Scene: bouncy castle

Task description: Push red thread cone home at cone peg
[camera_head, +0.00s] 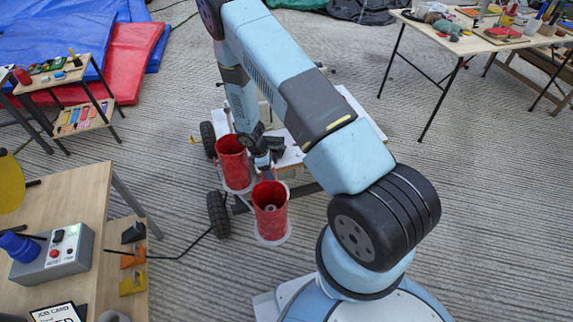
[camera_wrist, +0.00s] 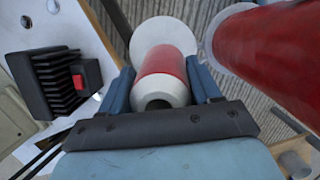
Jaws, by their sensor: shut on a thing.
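In the wrist view my gripper (camera_wrist: 162,70) is shut on a red thread cone (camera_wrist: 163,62) with a pale, hollow near end. A white disc (camera_wrist: 165,32) shows beyond it. A second, larger-looking red cylinder (camera_wrist: 275,45) stands close on the right, also with a pale rim at its far end. In the head view two red cones, one upper left (camera_head: 233,163) and one nearer (camera_head: 270,212), stand on pale round bases beside my gripper (camera_head: 264,152). A grey tip shows inside the nearer one. The cone peg is not clearly visible.
A black finned block (camera_wrist: 62,82) with a red part sits at left in the wrist view. A wheeled cart (camera_head: 345,100) lies under my arm. A wooden table (camera_head: 75,205) with a grey button box (camera_head: 55,250) stands at left, another table (camera_head: 480,45) upper right.

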